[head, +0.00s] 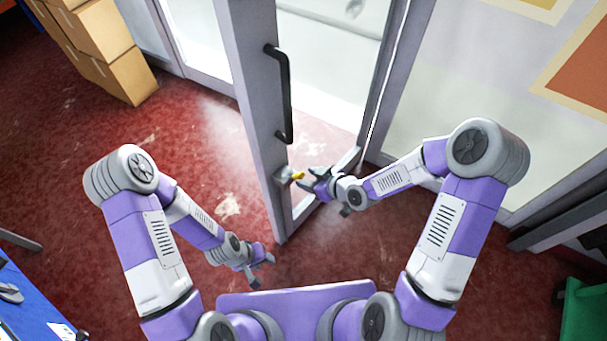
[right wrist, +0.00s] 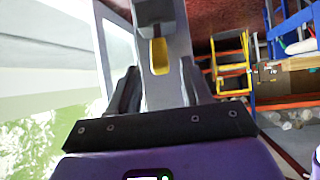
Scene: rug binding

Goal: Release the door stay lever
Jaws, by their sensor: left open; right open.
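The door stay lever (head: 298,176) is a small yellow tab on a grey bracket (head: 284,174) low on the door's edge, below the black door handle (head: 287,95). My right gripper (head: 311,182) is open just to the right of the lever. In the right wrist view the yellow lever (right wrist: 158,56) hangs below its grey housing (right wrist: 158,16). There it appears in line with the gap between the open fingers of my right gripper (right wrist: 158,78), beyond the tips. No contact is visible. My left gripper (head: 262,265) is open and empty, low over the red floor, away from the door.
The grey-framed door (head: 252,100) stands open before me, with a bright doorway beside it. Cardboard boxes (head: 98,45) are stacked at the back left. A blue table (head: 25,300) is at the lower left and a green bin (head: 585,310) at the lower right. Red floor is clear at left.

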